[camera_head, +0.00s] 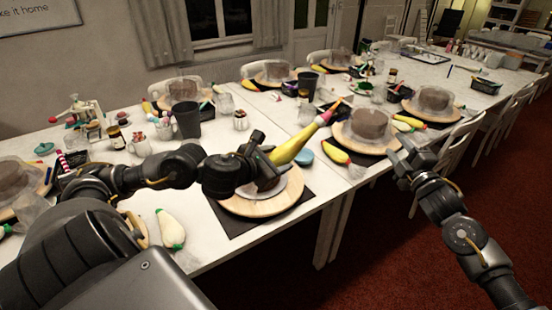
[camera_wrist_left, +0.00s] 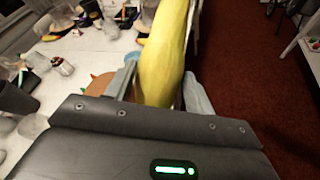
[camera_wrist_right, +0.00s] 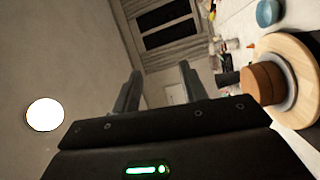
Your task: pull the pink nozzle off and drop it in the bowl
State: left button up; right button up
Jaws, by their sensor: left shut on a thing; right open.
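A yellow piping bag (camera_head: 293,147) points up and to the right above the near turntable. The pink nozzle (camera_head: 325,117) sits at its upper end, with a thin tip beyond it. My left gripper (camera_head: 266,168) is shut on the bag's lower part; the bag also shows between its fingers in the left wrist view (camera_wrist_left: 163,60). The small blue bowl (camera_head: 304,157) stands on the table just behind the turntable, below the bag. My right gripper (camera_head: 402,157) is open and empty, well to the right of the nozzle; its spread fingers show in the right wrist view (camera_wrist_right: 157,88).
The near wooden turntable (camera_head: 262,207) lies on a dark mat (camera_head: 232,225). A brown cake (camera_head: 367,124) stands on another turntable behind. A white piping bag (camera_head: 170,230) lies at the near left, and a dark cup (camera_head: 187,120) stands further back.

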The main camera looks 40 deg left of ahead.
jog(key=s+a+r+n+g+y, duration=0.3)
jog(key=s+a+r+n, duration=0.1)
jog(key=s+a+n, duration=0.15)
jog(key=n+g+y, duration=0.1)
jog(key=n+g, duration=0.2)
jog(key=n, duration=0.5)
send_near(330, 118)
jog(key=shift+w+a+f, duration=0.1)
jog(key=shift+a, duration=0.1)
jog(key=shift+a, duration=0.1)
jog(key=shift+x, duration=4.45)
jog(key=c, duration=0.9)
grip_shut()
